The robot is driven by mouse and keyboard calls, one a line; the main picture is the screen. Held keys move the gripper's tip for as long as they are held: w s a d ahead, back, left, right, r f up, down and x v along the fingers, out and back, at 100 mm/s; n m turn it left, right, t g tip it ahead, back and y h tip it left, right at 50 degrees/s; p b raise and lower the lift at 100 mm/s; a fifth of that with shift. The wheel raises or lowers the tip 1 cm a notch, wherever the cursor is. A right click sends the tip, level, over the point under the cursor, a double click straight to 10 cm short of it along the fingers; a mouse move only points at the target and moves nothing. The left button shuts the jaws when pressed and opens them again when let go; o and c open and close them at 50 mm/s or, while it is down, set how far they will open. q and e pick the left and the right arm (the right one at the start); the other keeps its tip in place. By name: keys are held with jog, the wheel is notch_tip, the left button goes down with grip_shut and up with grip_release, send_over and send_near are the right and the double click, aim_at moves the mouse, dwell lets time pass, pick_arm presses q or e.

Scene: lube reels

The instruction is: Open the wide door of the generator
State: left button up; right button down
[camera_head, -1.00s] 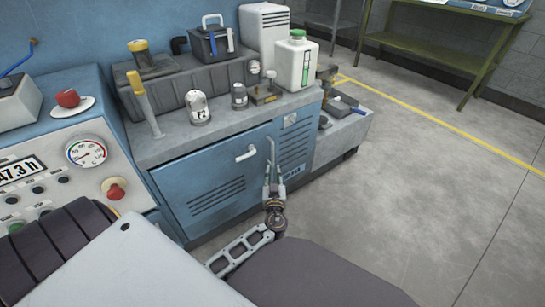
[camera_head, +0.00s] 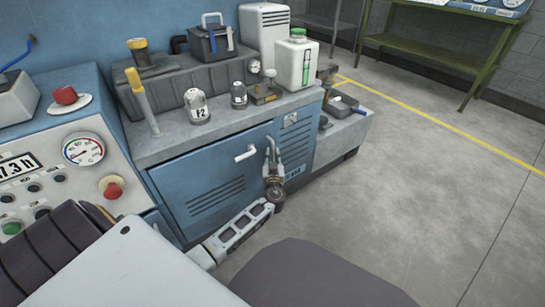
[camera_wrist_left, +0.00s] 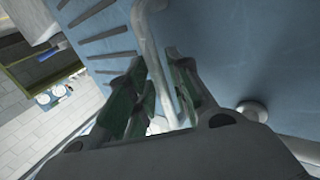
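The generator's wide door (camera_head: 205,180) is a blue panel with slanted vent slots, closed in the front of the cabinet. Its pale bar handle (camera_head: 245,153) sits near the door's upper right. My left gripper (camera_head: 270,148) is in front of the cabinet, just right of the handle in the head view, fingers pointing up. In the left wrist view the fingers (camera_wrist_left: 165,85) are spread, with green pads, and the pale bar (camera_wrist_left: 147,35) runs into the gap between them. Contact with the bar cannot be told. My right gripper is out of view.
On the cabinet top stand a white jug (camera_head: 296,60), a dark toolbox (camera_head: 211,42) and lamps (camera_head: 197,107). A control panel with a gauge (camera_head: 84,149) is at left. The floor (camera_head: 420,180) to the right is clear.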

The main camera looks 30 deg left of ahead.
pick_arm(q)
jog(key=shift+w+a, duration=0.2)
jog(key=shift+w, duration=0.1)
jog(key=shift+c, duration=0.5)
grip_shut()
jog(key=shift+s+d, duration=0.1)
